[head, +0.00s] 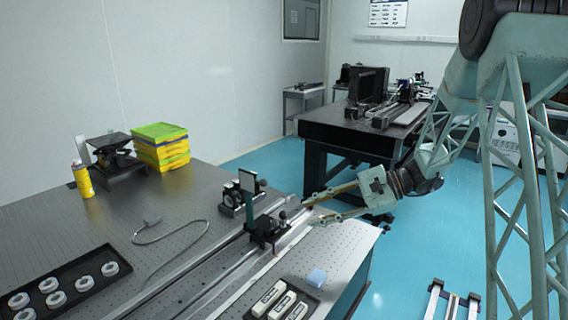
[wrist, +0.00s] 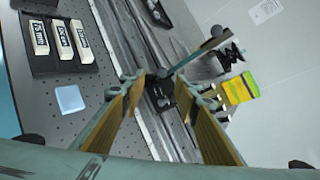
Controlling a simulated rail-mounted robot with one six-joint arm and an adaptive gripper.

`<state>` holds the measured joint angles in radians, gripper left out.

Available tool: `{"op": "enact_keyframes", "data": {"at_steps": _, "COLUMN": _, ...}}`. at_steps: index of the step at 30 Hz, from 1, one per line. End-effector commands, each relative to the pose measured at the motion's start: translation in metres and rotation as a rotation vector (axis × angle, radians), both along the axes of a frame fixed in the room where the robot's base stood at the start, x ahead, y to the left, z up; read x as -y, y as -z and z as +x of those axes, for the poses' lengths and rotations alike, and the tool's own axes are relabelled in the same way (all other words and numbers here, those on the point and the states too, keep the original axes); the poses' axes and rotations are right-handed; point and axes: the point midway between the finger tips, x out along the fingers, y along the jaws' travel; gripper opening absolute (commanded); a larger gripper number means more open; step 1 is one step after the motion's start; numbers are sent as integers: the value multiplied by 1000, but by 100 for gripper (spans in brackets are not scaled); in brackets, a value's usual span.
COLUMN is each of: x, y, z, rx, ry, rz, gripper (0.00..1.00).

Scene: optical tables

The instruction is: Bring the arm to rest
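My gripper (head: 309,210) reaches left from the arm, over the near right part of the optical table (head: 190,220). Its two long fingers are apart, and I see nothing held between them. The wrist view also shows the gripper (wrist: 163,88) open, with a dark carriage (wrist: 160,95) on the rail visible beyond the gap.
A long rail (head: 215,270) crosses the table. A tray of labelled white blocks (head: 281,303), a light blue pad (head: 317,277) and a tray of rings (head: 66,286) lie near. A yellow stack (head: 160,147), lab jack (head: 112,152) and yellow bottle (head: 82,179) stand behind.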

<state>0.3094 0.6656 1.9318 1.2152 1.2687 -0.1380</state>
Motion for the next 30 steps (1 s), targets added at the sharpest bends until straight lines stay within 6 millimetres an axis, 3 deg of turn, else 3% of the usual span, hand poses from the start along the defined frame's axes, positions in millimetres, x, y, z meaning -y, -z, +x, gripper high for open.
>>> {"op": "enact_keyframes", "data": {"at_steps": 8, "x": -12, "y": -27, "z": -32, "rx": 26, "ry": -64, "rz": -67, "gripper": 29}}
{"op": "enact_keyframes", "data": {"at_steps": 30, "x": -32, "y": -93, "z": -146, "rx": 121, "ry": -261, "rz": -300, "gripper": 29}}
